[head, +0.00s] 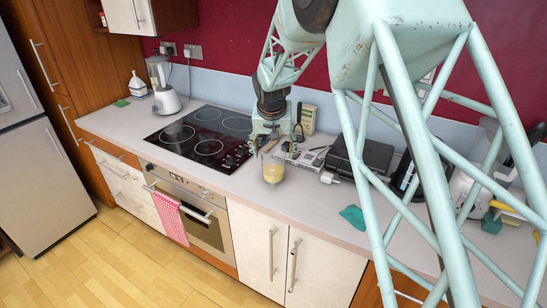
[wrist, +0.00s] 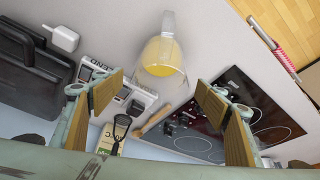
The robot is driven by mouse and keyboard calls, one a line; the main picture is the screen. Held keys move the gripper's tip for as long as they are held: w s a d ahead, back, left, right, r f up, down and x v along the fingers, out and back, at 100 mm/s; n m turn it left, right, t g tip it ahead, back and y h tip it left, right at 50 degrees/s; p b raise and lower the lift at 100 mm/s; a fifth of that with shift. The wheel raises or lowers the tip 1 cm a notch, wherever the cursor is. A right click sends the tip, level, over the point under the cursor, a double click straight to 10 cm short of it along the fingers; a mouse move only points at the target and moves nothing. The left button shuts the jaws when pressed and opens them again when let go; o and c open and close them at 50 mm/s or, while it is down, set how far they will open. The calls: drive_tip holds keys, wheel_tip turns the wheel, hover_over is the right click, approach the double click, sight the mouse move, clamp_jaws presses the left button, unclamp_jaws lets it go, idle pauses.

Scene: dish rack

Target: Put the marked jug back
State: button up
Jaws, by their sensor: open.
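A clear glass jug (head: 272,172) holding something yellow stands on the grey worktop, just right of the hob and near the front edge. In the wrist view the jug (wrist: 163,62) lies just beyond my fingertips, centred between them. No mark on it can be made out. My gripper (head: 264,143) is above and behind the jug in the head view. In the wrist view my gripper (wrist: 157,96) has its two tan-padded fingers wide apart with nothing held between them.
The black hob (head: 203,137) is left of the jug. A cluttered block of small items (head: 300,155), a black case (head: 362,153) and a white plug (head: 329,178) sit to the right. A wooden-handled utensil (wrist: 156,117) lies behind the jug.

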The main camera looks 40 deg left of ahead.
drive_tip(key=v, duration=0.3)
drive_tip(key=shift+r, duration=0.1)
drive_tip(key=shift+c, duration=0.5)
clamp_jaws()
idle(0.5)
drive_tip(key=shift+r, duration=0.1)
idle(1.0)
drive_tip(key=p+v, duration=0.2)
drive_tip(key=v, duration=1)
drive_tip(key=shift+p, duration=0.35)
idle(1.4)
drive_tip(key=shift+d, duration=0.15)
idle(0.5)
